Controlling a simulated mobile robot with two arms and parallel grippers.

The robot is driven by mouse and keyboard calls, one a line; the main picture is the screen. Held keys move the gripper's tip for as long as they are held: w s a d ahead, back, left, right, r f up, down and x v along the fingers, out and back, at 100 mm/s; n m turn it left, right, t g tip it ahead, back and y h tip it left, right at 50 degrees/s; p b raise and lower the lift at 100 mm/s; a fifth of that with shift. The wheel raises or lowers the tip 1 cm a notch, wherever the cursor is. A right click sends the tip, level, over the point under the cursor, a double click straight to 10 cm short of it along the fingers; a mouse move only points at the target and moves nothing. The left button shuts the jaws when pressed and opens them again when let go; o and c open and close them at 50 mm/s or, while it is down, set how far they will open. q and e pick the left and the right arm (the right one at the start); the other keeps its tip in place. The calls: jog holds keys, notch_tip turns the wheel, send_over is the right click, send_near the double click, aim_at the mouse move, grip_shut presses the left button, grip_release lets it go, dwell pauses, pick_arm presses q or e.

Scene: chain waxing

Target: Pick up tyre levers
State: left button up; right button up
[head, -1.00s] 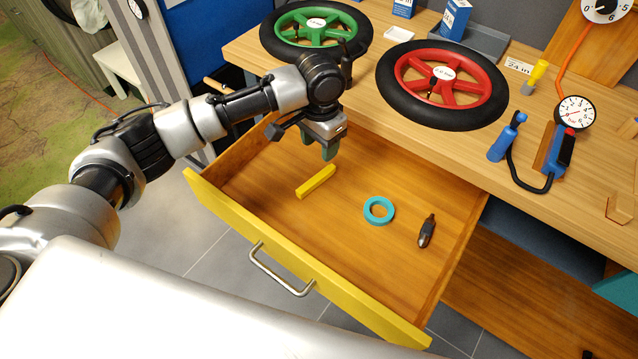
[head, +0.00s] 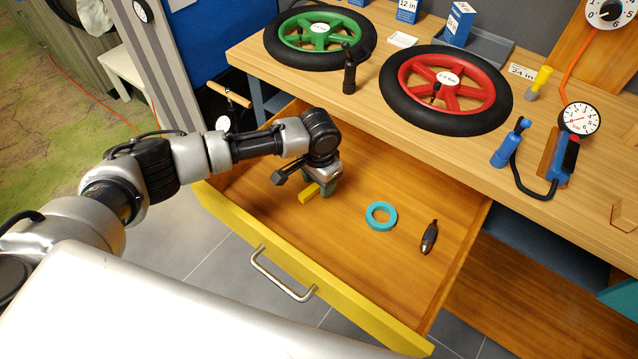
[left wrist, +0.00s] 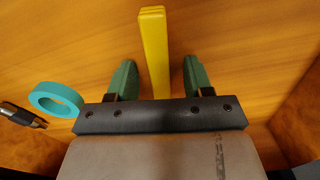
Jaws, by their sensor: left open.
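The yellow tyre levers (head: 309,193) lie as one narrow stack on the floor of the open drawer. In the left wrist view the yellow stack (left wrist: 154,50) runs between the two green fingers. My left gripper (head: 327,190) is down inside the drawer, over the levers, and hides part of them in the head view. In the left wrist view the left gripper (left wrist: 156,80) is open, with one finger on each side of the stack and a gap on both sides. My right gripper is not in view.
In the drawer (head: 325,276) a teal ring (head: 381,216) and a small dark cartridge (head: 429,237) lie to the right of the levers. The workbench (head: 360,100) above holds a green wheel (head: 319,33), a red wheel (head: 446,83) and a blue pump (head: 507,146).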

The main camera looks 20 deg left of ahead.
pick_arm(q)
grip_shut()
dwell(0.3)
